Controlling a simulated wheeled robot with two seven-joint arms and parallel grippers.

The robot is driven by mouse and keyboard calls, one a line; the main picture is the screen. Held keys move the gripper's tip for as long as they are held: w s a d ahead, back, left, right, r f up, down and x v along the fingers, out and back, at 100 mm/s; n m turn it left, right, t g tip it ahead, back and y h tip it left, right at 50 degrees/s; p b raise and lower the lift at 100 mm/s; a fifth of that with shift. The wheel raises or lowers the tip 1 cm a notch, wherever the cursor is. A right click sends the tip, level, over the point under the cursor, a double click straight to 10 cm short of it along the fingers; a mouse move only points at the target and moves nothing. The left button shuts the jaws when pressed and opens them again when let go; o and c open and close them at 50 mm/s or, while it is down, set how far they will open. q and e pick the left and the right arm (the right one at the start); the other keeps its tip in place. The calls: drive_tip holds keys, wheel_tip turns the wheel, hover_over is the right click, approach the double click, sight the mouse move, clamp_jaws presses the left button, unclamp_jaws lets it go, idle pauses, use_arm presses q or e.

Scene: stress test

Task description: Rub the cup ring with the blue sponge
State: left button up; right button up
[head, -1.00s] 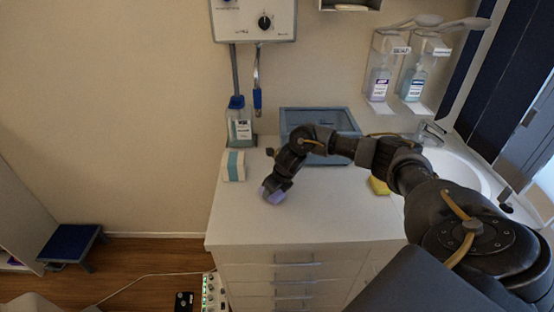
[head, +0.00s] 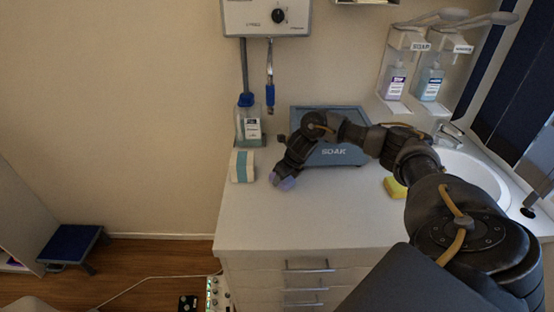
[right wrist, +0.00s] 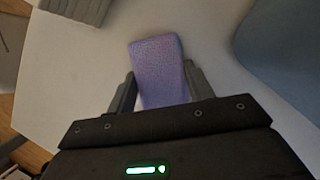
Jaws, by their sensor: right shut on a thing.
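My right gripper (head: 283,177) is shut on the blue sponge (head: 286,184), which looks bluish purple. It is over the left part of the white counter (head: 300,222). In the right wrist view the sponge (right wrist: 157,72) sits between the two fingers of the gripper (right wrist: 159,78) and sticks out past their tips. I cannot tell whether the sponge touches the counter. I make out no cup ring on the bare counter; the sponge, gripper and arm hide part of the surface. My left gripper is not in view.
A white and teal block (head: 242,166) stands left of the sponge. A blue-grey SOAK tub (head: 345,154) is behind my arm, with a bottle (head: 248,128) to its left. A yellow sponge (head: 394,188) lies near the sink (head: 475,176). The counter's front is clear.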

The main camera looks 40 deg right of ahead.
drive_tip(key=shift+d+r+p, duration=0.2)
drive_tip(key=shift+r+p, duration=0.15)
drive_tip(key=shift+r, duration=0.7)
drive_tip(key=shift+s+r, duration=0.1)
drive_tip(key=shift+r, duration=0.2)
drive_tip(key=r+p, duration=0.2)
drive_tip(key=shift+a+r, duration=0.3)
drive_tip(key=shift+a, duration=0.05)
drive_tip(key=shift+r+p, duration=0.65)
drive_tip(key=shift+p, duration=0.1)
drive_tip(key=shift+d+r+p, duration=0.15)
drive_tip(key=shift+r+p, duration=0.35)
drive_tip(key=shift+r, duration=0.25)
drive_tip(key=shift+f, duration=0.1)
